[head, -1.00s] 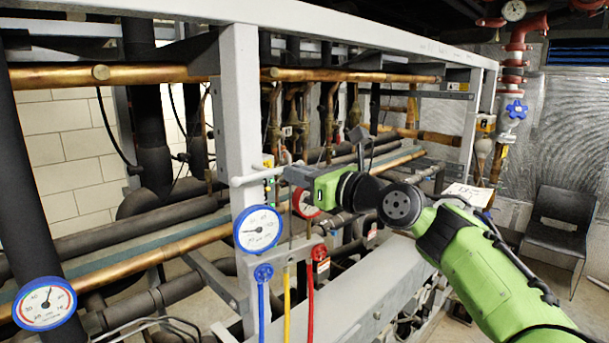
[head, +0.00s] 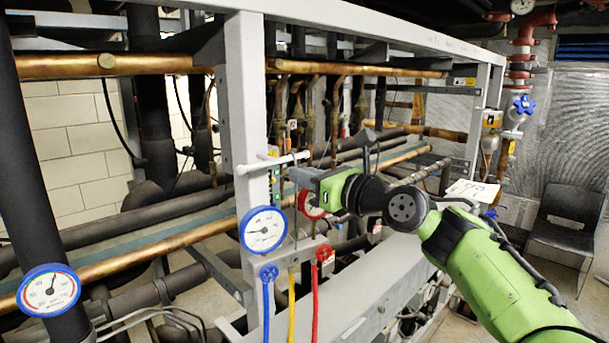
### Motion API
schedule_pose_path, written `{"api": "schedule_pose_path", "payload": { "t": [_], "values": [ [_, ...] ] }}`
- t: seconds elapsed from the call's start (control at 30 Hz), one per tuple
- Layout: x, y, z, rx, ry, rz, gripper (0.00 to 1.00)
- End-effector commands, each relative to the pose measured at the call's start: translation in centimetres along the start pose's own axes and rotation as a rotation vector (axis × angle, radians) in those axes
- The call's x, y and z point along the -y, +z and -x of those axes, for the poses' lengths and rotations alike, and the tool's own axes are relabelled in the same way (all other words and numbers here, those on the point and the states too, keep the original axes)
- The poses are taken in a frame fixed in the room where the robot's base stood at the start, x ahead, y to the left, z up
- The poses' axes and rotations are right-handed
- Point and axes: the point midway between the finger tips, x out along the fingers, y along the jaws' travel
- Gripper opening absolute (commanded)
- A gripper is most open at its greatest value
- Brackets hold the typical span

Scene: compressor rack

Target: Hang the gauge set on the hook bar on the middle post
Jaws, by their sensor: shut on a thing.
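The gauge set has a round blue-rimmed gauge (head: 263,230), a red gauge (head: 312,206) partly hidden behind my arm, and blue, yellow and red hoses hanging below its grey manifold block (head: 298,254). A thin stem rises from the block towards my gripper (head: 302,178). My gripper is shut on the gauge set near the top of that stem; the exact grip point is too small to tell. The pale hook bar (head: 262,165) sticks out across the middle post (head: 245,110), just above and left of my fingers. I cannot tell whether the stem's top touches the bar.
Copper pipes (head: 160,64) and dark insulated pipes run behind the post. Another gauge (head: 49,290) sits on a black pipe at lower left. A grey beam (head: 370,285) lies below my arm. A black chair (head: 567,225) stands at the far right.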

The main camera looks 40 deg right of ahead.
Motion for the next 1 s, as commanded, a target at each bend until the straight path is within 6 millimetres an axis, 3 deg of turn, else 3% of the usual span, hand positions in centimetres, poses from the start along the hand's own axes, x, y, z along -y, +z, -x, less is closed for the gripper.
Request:
{"api": "schedule_pose_path", "payload": {
  "t": [0.23,0.3,0.43,0.63,0.7,1.0],
  "values": [
    [-0.04,-0.04,0.01,0.002,0.001,0.001,0.00],
    [-0.03,-0.07,0.01,0.001,0.001,0.001,0.15],
    [-0.02,-0.10,0.01,0.000,0.001,0.000,0.35],
    [-0.01,-0.14,0.01,-0.001,0.000,0.000,0.36],
    [0.04,-0.38,0.00,-0.008,-0.001,-0.003,0.43],
    [0.08,-0.23,0.41,-0.004,-0.001,-0.002,0.43]
  ]
}}
